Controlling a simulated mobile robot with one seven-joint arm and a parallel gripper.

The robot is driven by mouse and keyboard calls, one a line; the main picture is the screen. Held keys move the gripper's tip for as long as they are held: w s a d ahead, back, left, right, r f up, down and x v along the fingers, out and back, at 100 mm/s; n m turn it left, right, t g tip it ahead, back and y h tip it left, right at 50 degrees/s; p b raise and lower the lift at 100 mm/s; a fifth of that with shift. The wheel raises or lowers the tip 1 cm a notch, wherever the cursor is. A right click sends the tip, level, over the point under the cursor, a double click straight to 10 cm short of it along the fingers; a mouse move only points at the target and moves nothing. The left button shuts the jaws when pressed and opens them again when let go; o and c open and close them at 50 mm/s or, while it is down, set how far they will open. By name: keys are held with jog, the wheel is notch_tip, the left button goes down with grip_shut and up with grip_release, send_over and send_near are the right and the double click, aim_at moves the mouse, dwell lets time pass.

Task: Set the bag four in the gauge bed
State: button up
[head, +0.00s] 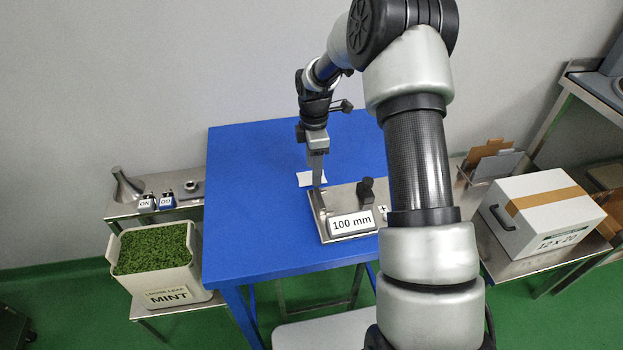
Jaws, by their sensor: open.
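The gauge bed (322,226) is a metal plate on the blue table, with a "100 mm" label on its front and a black knob on top. A small white flat piece (304,178), which looks like the bag, shows beside and behind my fingers, at the back left edge of the gauge bed. Its number cannot be read. My gripper (318,184) points down over this white piece and the bed's back left corner. It is open; the narrow side-on view hides the gap between the fingers. Whether the bag touches the bed or the fingers cannot be told.
The blue table (245,190) is clear on its left. A cream bin of mint (155,270) and a metal bench (125,209) with small items stand left. A white carton (540,210) stands right. My arm hides the table's right part.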

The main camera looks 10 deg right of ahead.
jog(key=shift+f, duration=0.7)
jog(key=shift+c, duration=0.4)
jog(key=c, duration=0.8)
jog(key=shift+c, duration=0.4)
jog(key=shift+r, duration=0.15)
